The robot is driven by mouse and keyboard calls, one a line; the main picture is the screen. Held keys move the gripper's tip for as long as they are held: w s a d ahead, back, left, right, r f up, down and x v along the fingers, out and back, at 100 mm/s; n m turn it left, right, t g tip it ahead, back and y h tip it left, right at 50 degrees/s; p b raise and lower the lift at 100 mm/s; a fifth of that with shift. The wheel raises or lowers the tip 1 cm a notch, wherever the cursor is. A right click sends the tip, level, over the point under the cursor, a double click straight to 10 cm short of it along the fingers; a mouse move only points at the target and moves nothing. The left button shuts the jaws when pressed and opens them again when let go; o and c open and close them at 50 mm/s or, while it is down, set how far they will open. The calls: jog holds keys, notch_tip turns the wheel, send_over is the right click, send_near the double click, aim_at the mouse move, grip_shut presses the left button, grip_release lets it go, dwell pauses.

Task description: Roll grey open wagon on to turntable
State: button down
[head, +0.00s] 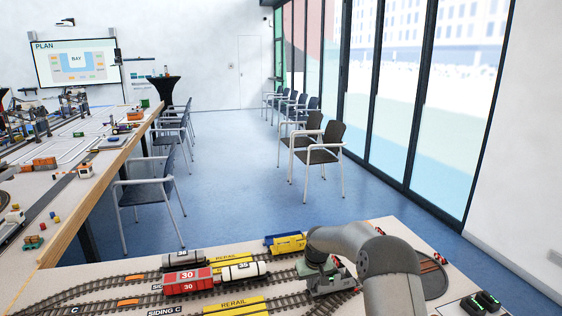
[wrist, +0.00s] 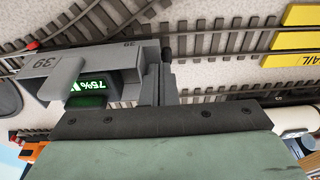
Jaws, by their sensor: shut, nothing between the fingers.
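The grey open wagon (wrist: 95,65), marked 39, stands on track in the wrist view, with a lit green 75% display at its near side. My gripper (wrist: 172,85) is shut and empty at the wagon's right end, very close to it; I cannot tell whether they touch. In the head view my gripper (head: 322,281) is low over the track at the table's right part, and my arm hides much of the wagon there. The turntable (head: 436,278) is a dark round disc with brown track, to the right of my gripper and partly behind my arm.
A red wagon (head: 188,282) marked 30, a white tank wagon (head: 243,271) marked 35 and a yellow-and-blue wagon (head: 285,242) stand on tracks left of my gripper. Yellow rerail plates (head: 235,305) lie between the tracks.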

jog(key=shift+w+d, duration=0.65)
jog(key=shift+d, duration=1.55)
jog(key=shift+w+d, duration=0.6)
jog(key=shift+d, duration=1.55)
jog(key=shift+w+d, duration=0.65)
jog(key=shift+d, duration=1.55)
jog(key=shift+a, duration=0.15)
jog(key=shift+s+a+b, duration=0.2)
jog(key=shift+a+b, duration=0.1)
jog(key=shift+a, duration=0.15)
notch_tip(320, 180, up, 7)
jog(key=p, duration=0.3)
